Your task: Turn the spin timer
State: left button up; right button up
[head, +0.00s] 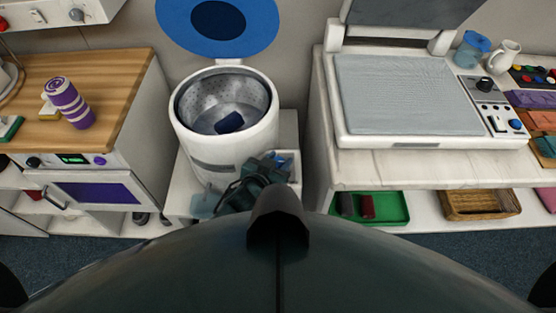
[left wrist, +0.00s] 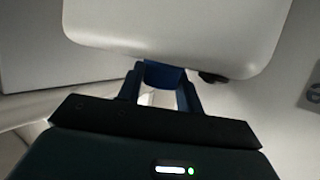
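A white spinner tub (head: 218,143) stands in the middle of the head view. Its round blue lid (head: 170,20) is open, and a dark blue item (head: 229,122) lies in its steel drum. My left gripper (head: 262,172) is at the tub's front right side, low down. In the left wrist view, my left gripper's fingers (left wrist: 163,80) are on both sides of a blue part (left wrist: 163,73) under the white body's edge (left wrist: 180,35) and seem to touch it. It looks like a knob, perhaps the spin timer; its setting is hidden. My right gripper is not in view.
A small dark part (left wrist: 212,77) sits right of the blue one. A wooden-topped play kitchen (head: 95,85) is at left with a purple cup (head: 70,103). A white bench (head: 420,172) at right carries a grey-topped unit (head: 398,95). A green tray (head: 385,207) sits below it.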

pick_arm(q)
jog(key=c, duration=0.4)
jog(key=shift+r+m+h+p, duration=0.3)
jog(key=shift+m+h+p, duration=0.25)
jog(key=shift+p, duration=0.35)
jog(key=shift+d+f+m+g+h+p, duration=0.15)
jog(key=shift+m+g+h+p, duration=0.45)
jog(key=shift+m+g+h, duration=0.55)
jog(key=shift+f+m+g+h, duration=0.1)
jog(key=shift+m+g+h, duration=0.4)
jog(key=shift+m, duration=0.1)
jog(key=shift+s, duration=0.1)
jog(key=o, duration=1)
jog(key=shift+c, duration=0.2)
jog(key=shift+a, duration=0.2)
jog(key=v, duration=1.3)
